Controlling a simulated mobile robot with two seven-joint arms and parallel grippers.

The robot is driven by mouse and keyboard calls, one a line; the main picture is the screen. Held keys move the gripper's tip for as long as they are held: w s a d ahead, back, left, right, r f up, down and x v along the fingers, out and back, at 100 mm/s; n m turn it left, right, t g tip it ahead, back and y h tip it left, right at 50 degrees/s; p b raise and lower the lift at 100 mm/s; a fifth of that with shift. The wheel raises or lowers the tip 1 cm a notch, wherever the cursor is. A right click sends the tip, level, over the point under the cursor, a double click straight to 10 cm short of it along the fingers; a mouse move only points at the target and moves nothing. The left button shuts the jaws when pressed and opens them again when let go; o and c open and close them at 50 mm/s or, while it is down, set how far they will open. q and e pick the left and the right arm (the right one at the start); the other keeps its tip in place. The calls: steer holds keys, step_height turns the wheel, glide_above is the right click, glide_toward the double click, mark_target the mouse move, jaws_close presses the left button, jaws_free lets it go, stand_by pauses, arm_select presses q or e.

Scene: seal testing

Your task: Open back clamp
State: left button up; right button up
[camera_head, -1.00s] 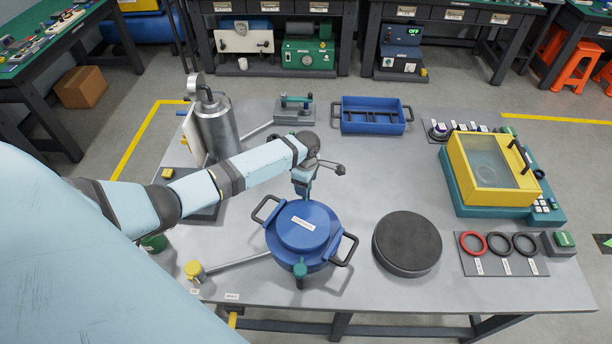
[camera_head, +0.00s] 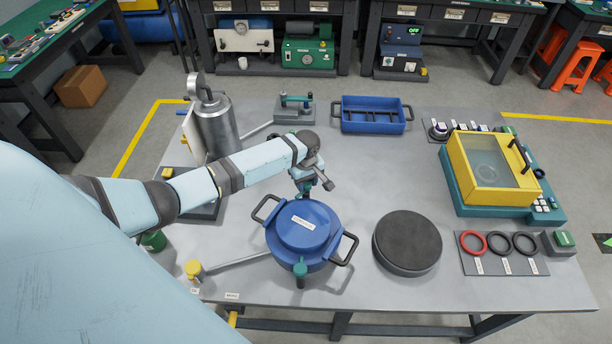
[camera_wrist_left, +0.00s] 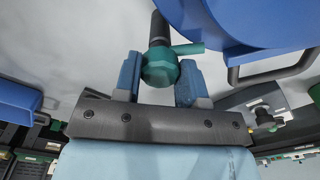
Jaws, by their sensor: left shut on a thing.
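The blue round vessel (camera_head: 308,250) with its lid and two dark side handles stands on the grey table. The back clamp (camera_wrist_left: 160,67) is a teal knob with a dark rod and a small teal arm, seen in the left wrist view. My left gripper (camera_wrist_left: 159,78) is shut on this clamp, one blue finger on each side of the knob. In the head view my left gripper (camera_head: 303,188) is at the lid's far edge, where the wrist partly hides the back clamp. The teal front clamp (camera_head: 300,272) is at the vessel's near side. My right gripper is not in view.
A dark round disc (camera_head: 407,243) lies right of the vessel. A blue tray (camera_head: 372,123) is behind it. A metal cylinder (camera_head: 215,127) stands at the left. A yellow-framed box (camera_head: 492,170) and a mat with rings (camera_head: 500,252) are at the right. The table centre is clear.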

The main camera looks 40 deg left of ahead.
arm_select(q)
steer(key=m, duration=0.8)
steer(key=o, duration=0.8)
steer(key=shift+o, duration=0.2)
steer(key=n, duration=0.5)
steer(key=shift+d, duration=0.1)
steer(key=n, duration=0.4)
steer(key=shift+c, duration=0.3)
